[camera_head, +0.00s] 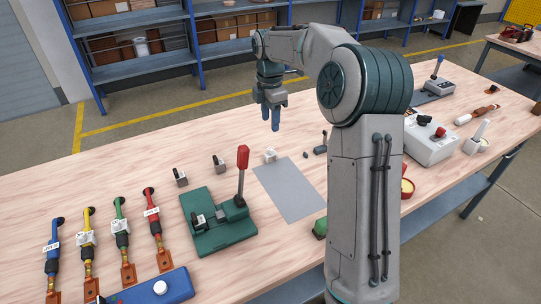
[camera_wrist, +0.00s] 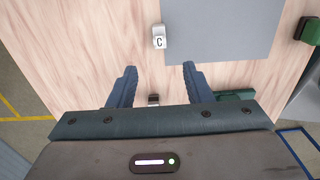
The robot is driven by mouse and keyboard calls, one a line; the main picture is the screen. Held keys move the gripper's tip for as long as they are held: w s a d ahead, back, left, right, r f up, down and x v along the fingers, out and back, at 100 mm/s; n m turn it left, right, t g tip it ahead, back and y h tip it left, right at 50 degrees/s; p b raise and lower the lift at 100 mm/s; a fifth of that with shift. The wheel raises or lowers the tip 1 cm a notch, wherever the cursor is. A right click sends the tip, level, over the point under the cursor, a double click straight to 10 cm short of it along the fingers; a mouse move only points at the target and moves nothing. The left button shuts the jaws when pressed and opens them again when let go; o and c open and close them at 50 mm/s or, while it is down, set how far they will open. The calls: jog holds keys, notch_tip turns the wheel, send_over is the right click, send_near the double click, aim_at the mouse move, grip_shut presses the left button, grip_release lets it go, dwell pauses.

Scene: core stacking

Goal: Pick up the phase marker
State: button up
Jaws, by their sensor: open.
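A small white phase marker (camera_wrist: 159,36) with a black letter C lies at the edge of a grey mat in the wrist view. In the head view a small white block (camera_head: 270,156) sits at that mat's far-left corner and seems to be the same marker. My gripper (camera_wrist: 160,69) is open and empty, with its blue fingers spread apart. The marker lies beyond the fingertips, roughly in line with the gap between them. In the head view my gripper (camera_head: 271,119) hangs above the far part of the table, above and apart from the marker.
The grey mat (camera_head: 291,190) is bare. A green fixture with a red-handled lever (camera_head: 221,228) stands left of it. Two small dark-and-white pieces (camera_head: 180,176) (camera_head: 219,163) stand behind the fixture. Blue, yellow, green and red cables (camera_head: 154,225) lie at the left. A grey box (camera_head: 430,148) stands at the right.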

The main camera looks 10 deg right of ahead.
aim_at(271, 148)
notch_tip(271, 148, down, 14)
jog(key=shift+r, duration=0.1)
dwell(0.5)
grip_shut()
